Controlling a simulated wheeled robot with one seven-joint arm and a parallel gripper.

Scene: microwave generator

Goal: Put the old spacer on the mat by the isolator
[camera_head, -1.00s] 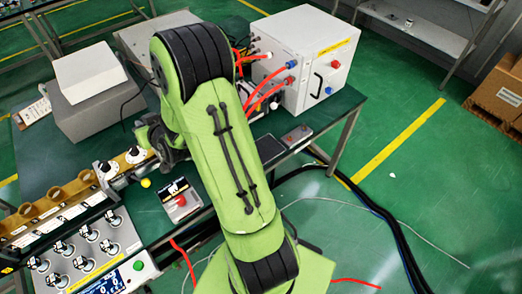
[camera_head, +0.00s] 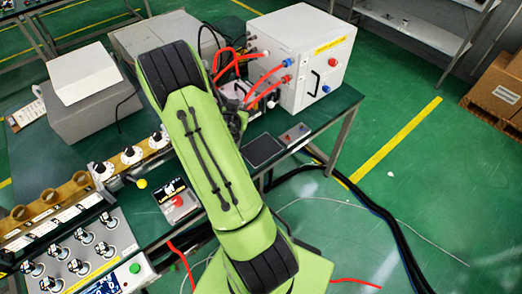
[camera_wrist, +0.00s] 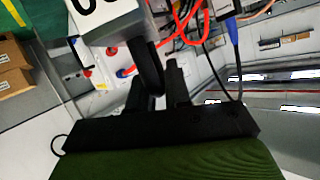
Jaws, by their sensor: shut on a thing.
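My gripper (camera_wrist: 160,85) shows in the wrist view as two black fingers, close together. In the head view the gripper is mostly hidden behind my green arm, near the red cables. A dark flat mat (camera_head: 263,151) lies bare on the green table, right of my arm. My gripper is beyond the mat, towards the generator.
The white generator (camera_head: 312,62) with red cables (camera_head: 262,88) stands behind the mat. A rail with brown rings (camera_head: 50,196) and white-and-black parts (camera_head: 131,156) is at left. A red-button box (camera_head: 176,199) stands in front. A white block with dark markings (camera_wrist: 100,15) is close to the fingers.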

